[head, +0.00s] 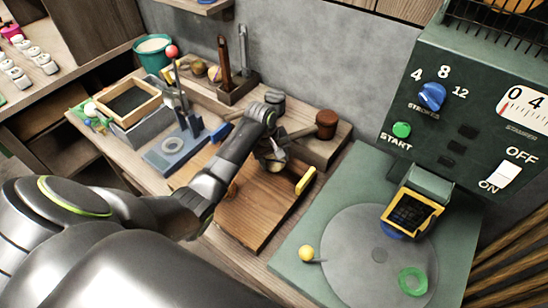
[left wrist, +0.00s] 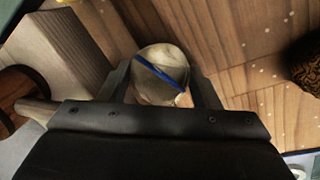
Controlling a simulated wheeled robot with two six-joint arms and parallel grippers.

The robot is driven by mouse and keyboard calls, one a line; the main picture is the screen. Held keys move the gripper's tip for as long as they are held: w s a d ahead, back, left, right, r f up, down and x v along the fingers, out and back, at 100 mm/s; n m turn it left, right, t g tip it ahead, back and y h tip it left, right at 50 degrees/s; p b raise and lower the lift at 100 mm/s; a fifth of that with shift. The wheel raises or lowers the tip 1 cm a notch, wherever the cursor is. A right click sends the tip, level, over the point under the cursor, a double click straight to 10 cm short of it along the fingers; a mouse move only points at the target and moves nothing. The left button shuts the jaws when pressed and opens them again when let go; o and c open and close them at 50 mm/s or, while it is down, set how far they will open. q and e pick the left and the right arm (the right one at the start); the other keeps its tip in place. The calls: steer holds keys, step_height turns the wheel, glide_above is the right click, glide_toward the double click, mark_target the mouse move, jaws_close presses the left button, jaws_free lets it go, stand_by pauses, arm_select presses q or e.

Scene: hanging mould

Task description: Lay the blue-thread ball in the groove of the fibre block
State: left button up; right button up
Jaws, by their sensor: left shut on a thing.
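My left gripper (head: 273,154) is over the wooden bench, just above the far end of a brown wooden board (head: 250,215). In the left wrist view my left gripper (left wrist: 163,88) is shut on the blue-thread ball (left wrist: 153,62), a pale beige ball with a blue thread across its face. The ball sits between the two fingers, and wood shows beneath it. In the head view the gripper largely hides the ball. I cannot pick out the fibre block or its groove with certainty. My right gripper is not in view.
A mallet with a brown head (head: 326,124) lies on a wooden block right of the gripper. A blue-grey stand with a red-knobbed lever (head: 172,52) is to the left. A green machine (head: 470,110) with a round plate (head: 350,265) is at right. A dark patterned object (left wrist: 308,62) shows at the wrist view's right edge.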

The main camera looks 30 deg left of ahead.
mark_target(267, 162)
arm_select(q)
steer(key=shift+f, duration=0.35)
steer(key=o, duration=1)
steer(key=shift+r, duration=0.15)
steer(key=shift+r, duration=0.3)
steer(key=r, duration=0.4)
steer(key=s+a+r, duration=0.1)
steer(key=r, duration=0.6)
steer(key=shift+s+a+r, duration=0.2)
steer(key=shift+s+r, duration=0.1)
steer(key=shift+s, duration=0.05)
steer(key=shift+s+f, duration=0.1)
